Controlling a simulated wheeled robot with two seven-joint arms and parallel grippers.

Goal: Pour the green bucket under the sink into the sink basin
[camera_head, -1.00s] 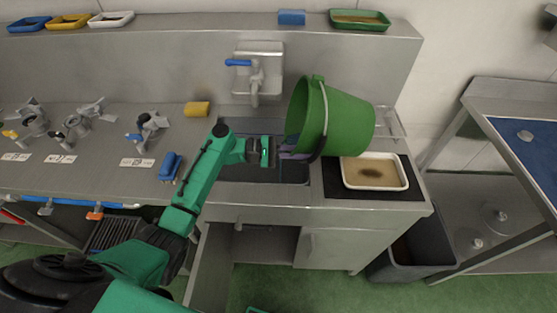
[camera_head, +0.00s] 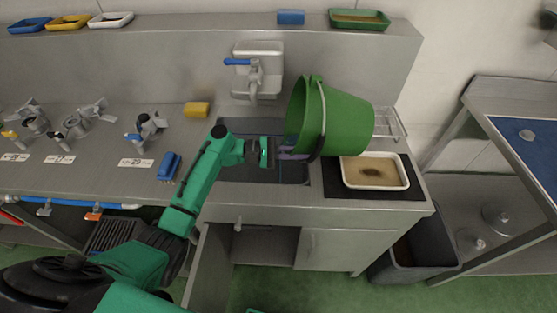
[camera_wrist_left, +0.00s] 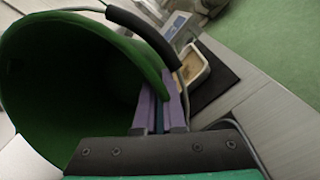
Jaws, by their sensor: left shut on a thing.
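The green bucket (camera_head: 347,122) is tipped on its side above the sink's right edge, its mouth facing left over the sink basin (camera_head: 262,166). My left gripper (camera_head: 294,152) is shut on the bucket near its rim and black handle grip. In the left wrist view the bucket (camera_wrist_left: 134,60) fills the left side, with its dark inside showing and no contents that I can make out. The purple fingers of the gripper (camera_wrist_left: 160,108) lie against its rim. The tap (camera_head: 255,85) with a blue lever stands behind the basin. My right gripper is not in view.
A white tray (camera_head: 374,187) with brown liquid stands on a black mat (camera_head: 416,186) right of the sink. A yellow sponge (camera_head: 197,109) and blue brush (camera_head: 169,166) lie left of it. The cabinet below is open. A grey bin (camera_head: 425,245) stands at lower right.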

